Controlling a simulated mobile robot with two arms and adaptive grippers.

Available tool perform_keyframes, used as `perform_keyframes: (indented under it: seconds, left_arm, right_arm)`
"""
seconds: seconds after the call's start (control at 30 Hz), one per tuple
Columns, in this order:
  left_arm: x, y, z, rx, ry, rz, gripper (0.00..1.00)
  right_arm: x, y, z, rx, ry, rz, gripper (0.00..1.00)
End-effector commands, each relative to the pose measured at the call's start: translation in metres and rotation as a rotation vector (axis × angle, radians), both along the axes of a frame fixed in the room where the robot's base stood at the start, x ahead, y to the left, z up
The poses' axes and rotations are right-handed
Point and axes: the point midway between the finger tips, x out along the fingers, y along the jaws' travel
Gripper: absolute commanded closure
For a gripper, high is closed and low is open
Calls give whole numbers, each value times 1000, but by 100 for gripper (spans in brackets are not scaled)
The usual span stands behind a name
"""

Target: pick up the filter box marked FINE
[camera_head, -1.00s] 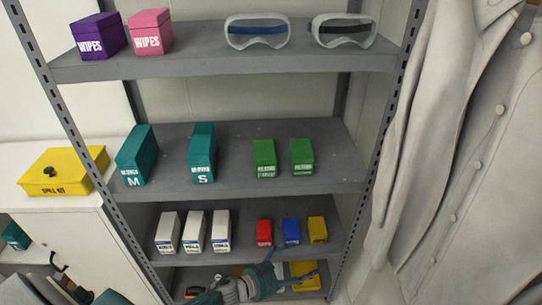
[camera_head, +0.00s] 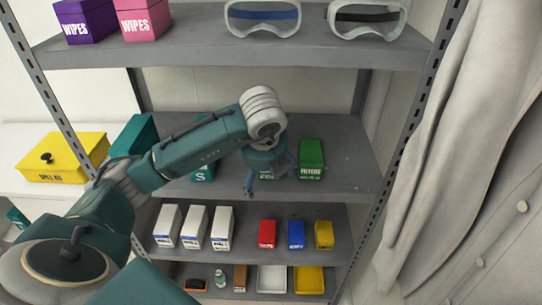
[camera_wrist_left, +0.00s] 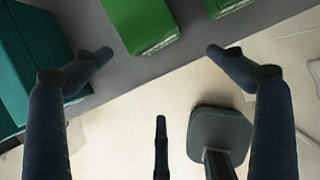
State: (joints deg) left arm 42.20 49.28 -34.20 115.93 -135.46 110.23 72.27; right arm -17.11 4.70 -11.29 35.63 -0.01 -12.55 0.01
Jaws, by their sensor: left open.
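Two green filter boxes stand on the middle shelf. The left green box (camera_head: 267,175) is largely hidden behind my left gripper (camera_head: 270,167) in the head view, and its small lettering is too blurred to read surely. The right green box (camera_head: 311,157) shows a FILTERS label; the line below is unclear. In the left wrist view, my left gripper (camera_wrist_left: 160,52) is open and empty, with one green box (camera_wrist_left: 140,22) just ahead between its fingertips. The other green box (camera_wrist_left: 228,5) shows at the top edge. I cannot tell which box is marked FINE. My right gripper is not seen.
A teal box marked S (camera_head: 203,172) stands close left of the gripper. The shelf above holds goggles (camera_head: 262,17) and WIPES boxes (camera_head: 145,18). White boxes (camera_head: 194,227) and red, blue and yellow boxes (camera_head: 296,234) fill the shelf below.

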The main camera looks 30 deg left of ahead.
Motion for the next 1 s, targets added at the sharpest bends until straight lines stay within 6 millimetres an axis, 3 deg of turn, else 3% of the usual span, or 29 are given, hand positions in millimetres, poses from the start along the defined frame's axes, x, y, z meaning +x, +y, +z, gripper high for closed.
perform_keyframes:
  seconds: [0.2,0.43,0.7,1.0]
  left_arm:
    - [29,19,2,-3,2,1,5]
    - [43,28,1,-5,1,-2,5]
    - [77,51,1,-5,4,-2,5]
    - [80,54,-12,-4,2,-5,5]
  right_arm:
    - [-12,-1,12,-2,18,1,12]
    - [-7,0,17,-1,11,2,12]
    - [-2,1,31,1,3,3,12]
    - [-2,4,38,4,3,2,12]
